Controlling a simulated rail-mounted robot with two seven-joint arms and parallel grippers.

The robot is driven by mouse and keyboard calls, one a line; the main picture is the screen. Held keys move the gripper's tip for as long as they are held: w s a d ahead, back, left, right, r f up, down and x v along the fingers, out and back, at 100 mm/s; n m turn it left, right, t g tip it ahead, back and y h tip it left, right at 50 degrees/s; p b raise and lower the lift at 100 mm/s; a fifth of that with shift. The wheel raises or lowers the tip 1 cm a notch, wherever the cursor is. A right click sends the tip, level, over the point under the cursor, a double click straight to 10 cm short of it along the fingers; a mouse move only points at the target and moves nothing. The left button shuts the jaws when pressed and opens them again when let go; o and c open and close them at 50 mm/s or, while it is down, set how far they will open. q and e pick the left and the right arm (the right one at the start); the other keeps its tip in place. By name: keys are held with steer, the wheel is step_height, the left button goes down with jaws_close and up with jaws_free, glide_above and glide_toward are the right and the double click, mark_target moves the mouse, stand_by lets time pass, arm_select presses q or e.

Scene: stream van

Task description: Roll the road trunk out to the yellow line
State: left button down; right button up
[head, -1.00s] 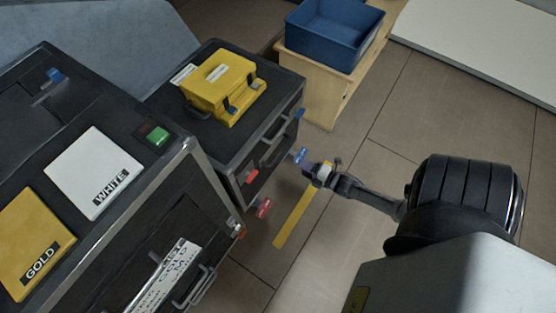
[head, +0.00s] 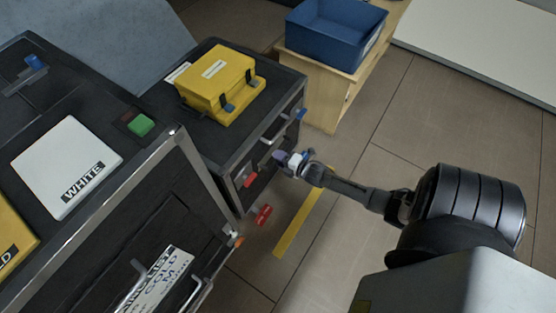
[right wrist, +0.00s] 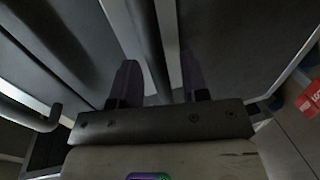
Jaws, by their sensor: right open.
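The road trunk (head: 228,151) is a black case with metal edges in the middle of the head view. A grey bar handle (head: 272,129) is on its front face. The yellow line (head: 299,224) is a strip on the floor in front of the trunk. My right gripper (head: 284,158) is open at the front of the trunk, close to the handle. In the right wrist view, a grey bar (right wrist: 147,42) runs between the two spread fingers (right wrist: 160,88); I cannot tell if they touch it. My left gripper is not in view.
A yellow case (head: 217,84) sits on the trunk. A larger black case (head: 98,140) stands at left. A blue bin (head: 335,38) on a wooden cabinet (head: 314,88) stands behind. Floor at right is clear.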

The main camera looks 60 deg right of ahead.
steer(key=shift+w, duration=0.4)
steer(key=shift+c, duration=0.3)
jaws_close()
